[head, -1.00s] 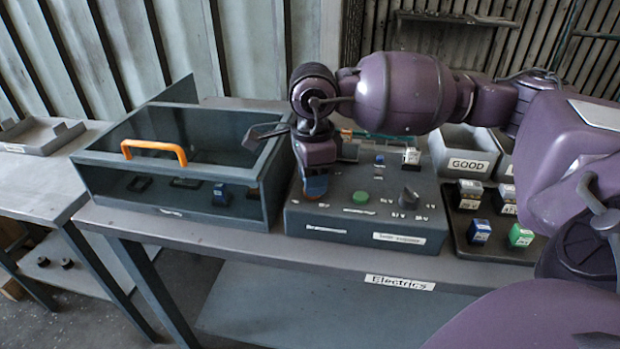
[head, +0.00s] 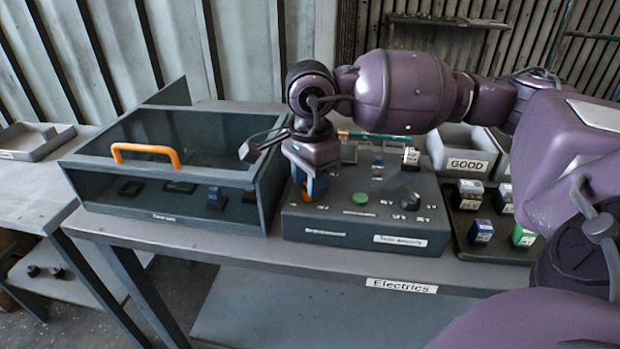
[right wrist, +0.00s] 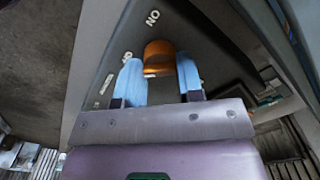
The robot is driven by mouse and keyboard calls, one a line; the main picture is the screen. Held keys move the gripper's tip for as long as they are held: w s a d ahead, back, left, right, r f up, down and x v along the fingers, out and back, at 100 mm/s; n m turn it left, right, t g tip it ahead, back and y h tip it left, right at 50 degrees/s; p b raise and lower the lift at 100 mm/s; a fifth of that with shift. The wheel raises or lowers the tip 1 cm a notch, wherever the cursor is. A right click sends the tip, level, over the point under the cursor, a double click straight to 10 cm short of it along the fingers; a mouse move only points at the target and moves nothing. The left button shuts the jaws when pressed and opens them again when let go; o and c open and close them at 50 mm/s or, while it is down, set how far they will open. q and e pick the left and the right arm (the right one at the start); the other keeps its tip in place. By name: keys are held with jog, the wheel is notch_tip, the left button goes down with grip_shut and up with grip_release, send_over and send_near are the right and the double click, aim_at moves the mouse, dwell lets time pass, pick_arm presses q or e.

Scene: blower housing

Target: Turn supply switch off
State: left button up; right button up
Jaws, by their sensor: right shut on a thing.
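The supply switch appears as an orange knob (right wrist: 158,56) on the dark panel in the right wrist view, with a white label next to its far end that reads like ON upside down. My right gripper (right wrist: 160,76) has its two blue fingers on either side of the knob and is shut on it. In the head view my right gripper (head: 310,186) points down at the left part of the grey control box (head: 325,228). A bit of the orange knob (head: 306,189) shows between the fingers. Its exact pointing is partly hidden. My left gripper is not in view.
The box also has a green button (head: 360,198) and a black rotary knob (head: 404,197). A clear-topped case with an orange handle (head: 145,153) stands close on the left. A tray with small blocks (head: 482,231) and a GOOD bin (head: 467,163) stand right.

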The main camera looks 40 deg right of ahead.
jog(key=shift+r, duration=0.1)
jog(key=o, duration=0.9)
notch_tip(320, 180, up, 11)
jog(key=shift+f+p, duration=0.15)
jog(key=shift+p, duration=0.6)
